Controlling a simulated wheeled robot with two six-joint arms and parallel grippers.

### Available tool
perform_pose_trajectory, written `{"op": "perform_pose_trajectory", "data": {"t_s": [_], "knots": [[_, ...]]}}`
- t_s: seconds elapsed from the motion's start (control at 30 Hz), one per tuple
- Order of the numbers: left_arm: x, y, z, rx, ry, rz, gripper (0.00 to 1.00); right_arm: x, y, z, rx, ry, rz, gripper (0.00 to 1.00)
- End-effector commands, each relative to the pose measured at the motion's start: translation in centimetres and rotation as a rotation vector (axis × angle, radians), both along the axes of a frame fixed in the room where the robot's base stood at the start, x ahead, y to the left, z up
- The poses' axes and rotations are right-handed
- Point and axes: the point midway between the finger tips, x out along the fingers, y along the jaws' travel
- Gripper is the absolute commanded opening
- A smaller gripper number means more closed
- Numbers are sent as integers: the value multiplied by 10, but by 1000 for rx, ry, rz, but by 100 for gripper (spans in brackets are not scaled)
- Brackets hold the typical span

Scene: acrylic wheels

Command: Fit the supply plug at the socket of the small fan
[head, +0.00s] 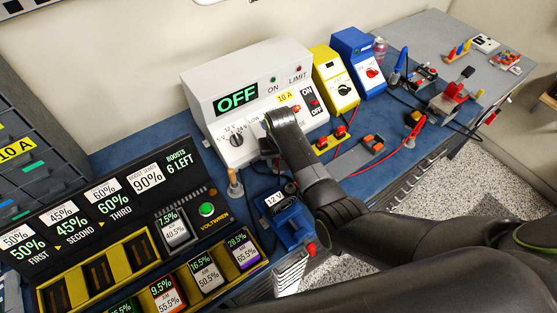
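My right arm reaches in from the right, and its gripper (268,152) is in front of the lower face of the white supply box (240,75). The fingertips are small, dark and partly hidden by my own wrist, so I cannot tell whether they are open or shut. I cannot make out a supply plug there. A blue device labelled 12 V (293,226) stands just below my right wrist, with a dark round part at its top. It may be the small fan; its socket is not clear. My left gripper is not in view.
The supply box display reads OFF. A yellow box (335,80) and blue box (358,62) stand to its right. Red cables (385,158) cross the blue bench. A black panel of percentage modules (110,225) fills the lower left. A wooden-handled tool (235,183) stands nearby.

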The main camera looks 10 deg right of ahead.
Motion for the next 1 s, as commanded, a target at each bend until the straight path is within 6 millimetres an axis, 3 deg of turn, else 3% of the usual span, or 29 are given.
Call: {"op": "perform_pose_trajectory", "data": {"t_s": [0.23, 0.53, 0.83, 1.0], "knots": [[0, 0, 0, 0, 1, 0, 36, 0, 0, -1, 0, -1, 0, 38], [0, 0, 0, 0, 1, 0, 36, 0, 0, 0, 0, -1, 0, 0], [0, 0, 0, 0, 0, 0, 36, 0, 0, 1, 0, -1, 0, 0], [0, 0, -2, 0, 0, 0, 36, 1, 0, 15, 1, -4, 0, 0]]}}
